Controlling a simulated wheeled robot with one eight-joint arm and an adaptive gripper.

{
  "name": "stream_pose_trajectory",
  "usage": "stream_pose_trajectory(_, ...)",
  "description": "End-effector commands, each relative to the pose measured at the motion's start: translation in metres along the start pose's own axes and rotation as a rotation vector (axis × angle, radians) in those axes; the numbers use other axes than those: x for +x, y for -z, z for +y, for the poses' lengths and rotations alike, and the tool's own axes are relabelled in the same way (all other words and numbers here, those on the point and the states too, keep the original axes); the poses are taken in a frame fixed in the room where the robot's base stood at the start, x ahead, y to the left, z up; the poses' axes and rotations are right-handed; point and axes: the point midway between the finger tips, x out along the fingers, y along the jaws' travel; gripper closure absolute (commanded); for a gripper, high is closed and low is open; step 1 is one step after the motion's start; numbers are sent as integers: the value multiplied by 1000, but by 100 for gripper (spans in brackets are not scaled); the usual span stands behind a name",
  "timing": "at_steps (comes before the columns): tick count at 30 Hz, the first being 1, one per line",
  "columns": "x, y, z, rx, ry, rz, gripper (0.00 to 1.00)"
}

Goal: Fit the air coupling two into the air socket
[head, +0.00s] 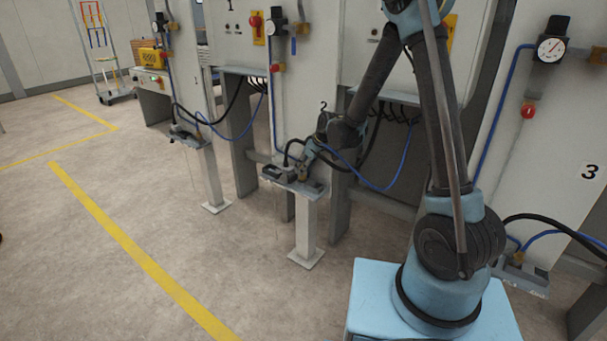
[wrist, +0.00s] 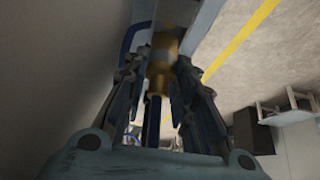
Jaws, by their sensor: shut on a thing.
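My gripper (head: 308,158) reaches down over the small stand (head: 306,232) beside the panel marked 2. In the wrist view its fingers (wrist: 160,90) are shut on a brass coupling (wrist: 160,72), taken to be air coupling two. A blue hose (wrist: 153,120) runs back from the coupling between the fingers. The far end of the coupling points toward the grey top of the stand. Brass also shows at the stand top in the head view (head: 302,179). I cannot make out the air socket apart from the coupling, nor whether they are joined.
A dark connector with a black cable (head: 275,172) sits on the stand beside my gripper. A blue hose (head: 375,184) loops to the right below the panel. Similar stands are at panel 1 (head: 188,133) and panel 3 (head: 525,277). The floor at left is clear.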

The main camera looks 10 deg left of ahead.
Motion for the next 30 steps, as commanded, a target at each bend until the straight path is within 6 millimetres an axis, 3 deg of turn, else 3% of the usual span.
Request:
stream_pose_trajectory(6,22,-14,0,0,-1,0,100)
stream_pose_trajectory(18,26,-16,0,0,-1,0,100)
stream_pose_trajectory(19,26,-16,0,0,-1,0,68)
stream_pose_trajectory(21,26,-16,0,0,-1,0,55)
stream_pose_trajectory(30,25,-16,0,0,-1,0,55)
